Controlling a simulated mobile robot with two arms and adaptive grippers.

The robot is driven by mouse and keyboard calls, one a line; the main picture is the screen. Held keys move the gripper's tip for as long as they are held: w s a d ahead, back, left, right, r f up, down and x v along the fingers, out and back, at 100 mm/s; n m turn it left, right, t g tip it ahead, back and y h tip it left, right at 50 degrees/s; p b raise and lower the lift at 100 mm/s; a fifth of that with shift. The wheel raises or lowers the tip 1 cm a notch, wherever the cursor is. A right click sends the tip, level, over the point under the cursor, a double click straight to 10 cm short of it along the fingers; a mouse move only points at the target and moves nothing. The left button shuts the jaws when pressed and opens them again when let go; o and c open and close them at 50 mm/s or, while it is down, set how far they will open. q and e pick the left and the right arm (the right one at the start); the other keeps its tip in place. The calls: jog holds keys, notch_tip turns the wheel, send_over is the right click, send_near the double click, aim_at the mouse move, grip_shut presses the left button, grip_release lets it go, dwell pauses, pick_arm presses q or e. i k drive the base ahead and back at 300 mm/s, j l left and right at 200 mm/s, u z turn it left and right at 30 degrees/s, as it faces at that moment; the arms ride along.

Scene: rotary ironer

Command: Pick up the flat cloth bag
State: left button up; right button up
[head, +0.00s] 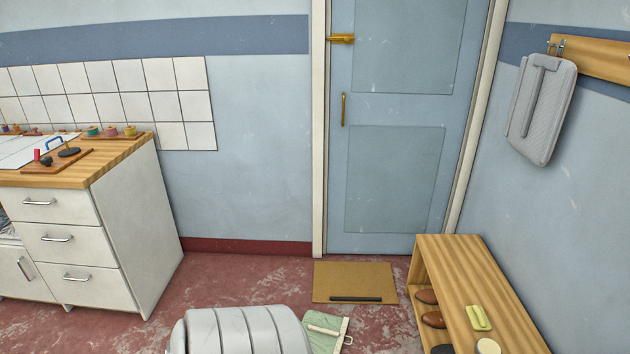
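A flat pale green cloth item with a cream strap or band (326,332) lies on the red floor at the bottom centre of the head view; it looks like the flat cloth bag. Its lower part is cut off by the picture edge, and a grey ribbed form that I cannot identify adjoins its left side. A grey, flat, bag-like item (541,112) hangs from a hook on the right wall. Neither of my grippers shows in this view.
A brown doormat (352,278) with a dark bar lies before the closed blue door (400,130). A wooden bench (470,275) with shoes and a yellow-green item stands at right. A white drawer cabinet (130,235) stands at left. Red floor between cabinet and mat is clear.

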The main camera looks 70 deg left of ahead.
aim_at(326, 333)
jog(key=u, duration=2.2)
jog(key=i, duration=0.3)
jog(key=j, duration=0.05)
